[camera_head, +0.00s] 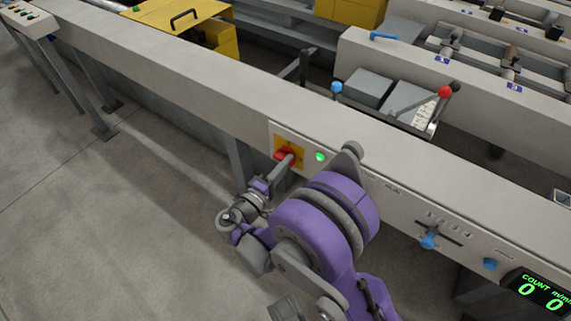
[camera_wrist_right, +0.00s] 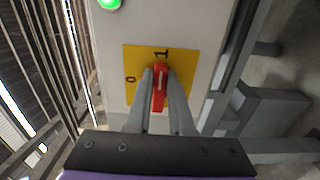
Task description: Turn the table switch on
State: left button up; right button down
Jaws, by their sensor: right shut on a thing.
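The table switch is a red rotary knob (camera_head: 284,155) on a yellow plate (camera_head: 278,146), set in the pale side panel of the table. My right gripper (camera_head: 287,163) reaches it from the front. In the right wrist view the two fingers (camera_wrist_right: 160,88) are shut on the red knob (camera_wrist_right: 159,74), one on each side. The knob's long side runs up the picture towards the mark "1" on the yellow plate (camera_wrist_right: 132,61); the mark "0" is at the left. The green lamp (camera_head: 320,156) beside the plate is lit. My left gripper is not in view.
Right along the panel are a blue-knobbed slider (camera_head: 428,241), a blue knob (camera_head: 490,264) and a lit green counter (camera_head: 539,293). Levers with blue (camera_head: 337,88) and red (camera_head: 445,92) balls stand behind the table. The floor (camera_head: 110,230) at the left is clear.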

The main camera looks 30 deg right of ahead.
dwell(0.3)
jog(key=c, duration=0.8)
grip_release()
jog(key=shift+a, duration=0.1)
jog(key=p+v, duration=0.1)
jog(key=v, duration=0.9)
jog(key=shift+s+a, duration=0.2)
jog(key=shift+a, duration=0.05)
